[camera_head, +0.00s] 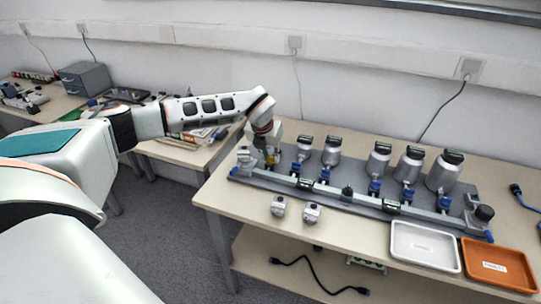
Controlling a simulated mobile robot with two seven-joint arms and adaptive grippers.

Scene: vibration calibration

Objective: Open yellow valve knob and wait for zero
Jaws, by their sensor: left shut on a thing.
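The yellow valve knob (271,158) is at the left end of the rig on the table, a small yellow patch showing below my left gripper. My left gripper (268,150) points down there and is shut on the knob; its fingers are small and partly merge with the rig. How far the knob is turned cannot be made out. Small dark displays top the silver canisters, such as the leftmost clear one (304,153); no reading is legible. My right gripper is out of view.
The rig's grey base plate (275,182) carries several canisters and blue valves. Two small silver units (278,206) (312,213) stand in front. A white tray (425,247) and an orange tray (498,266) lie at the front right. A cluttered table (160,152) stands at the left.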

